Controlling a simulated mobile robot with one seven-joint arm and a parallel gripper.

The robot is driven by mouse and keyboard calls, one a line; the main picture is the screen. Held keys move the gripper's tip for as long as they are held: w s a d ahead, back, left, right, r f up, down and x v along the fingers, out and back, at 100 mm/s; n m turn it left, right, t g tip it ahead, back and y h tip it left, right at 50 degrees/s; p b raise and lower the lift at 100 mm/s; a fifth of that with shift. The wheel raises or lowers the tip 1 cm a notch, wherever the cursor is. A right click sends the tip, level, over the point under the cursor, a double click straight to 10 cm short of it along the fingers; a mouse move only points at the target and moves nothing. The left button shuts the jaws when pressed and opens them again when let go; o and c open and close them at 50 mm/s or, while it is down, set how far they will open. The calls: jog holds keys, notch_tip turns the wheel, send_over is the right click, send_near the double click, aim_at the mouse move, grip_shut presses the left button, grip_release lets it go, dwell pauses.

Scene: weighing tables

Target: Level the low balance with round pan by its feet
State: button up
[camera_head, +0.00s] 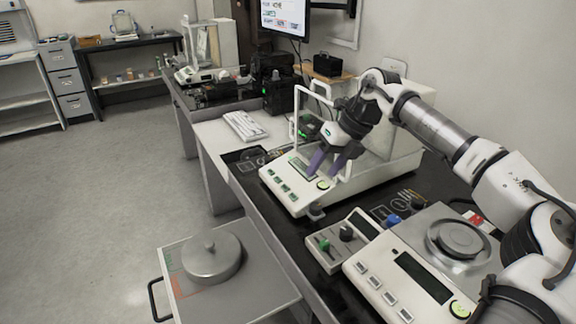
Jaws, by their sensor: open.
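The low balance with the round pan (410,240) stands on the dark bench at the front right. Its round grey pan (458,240) is on top, with a dark display and several buttons on the front. A blue knob (393,221) and a dark knob (417,204) show along its far edge; I cannot tell whether they are its feet. Any level bubble is too small to make out. My gripper (329,174) is open, pointing down over the other, framed balance (275,186), away from the low one. My arm hides part of the low balance's right side.
A small box with green and black knobs (330,256) sits left of the low balance. The framed balance stands beyond it. A cart (250,290) with a lidded round metal item (211,258) stands left of the bench. A white keyboard (243,126) lies farther back. The left floor is clear.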

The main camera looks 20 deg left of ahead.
jog(key=s+a+n+y, duration=0.1)
jog(key=s+a, duration=0.2)
jog(key=a, duration=0.5)
jog(key=shift+r+n+g+y, duration=0.3)
jog(key=shift+g+y, duration=0.1)
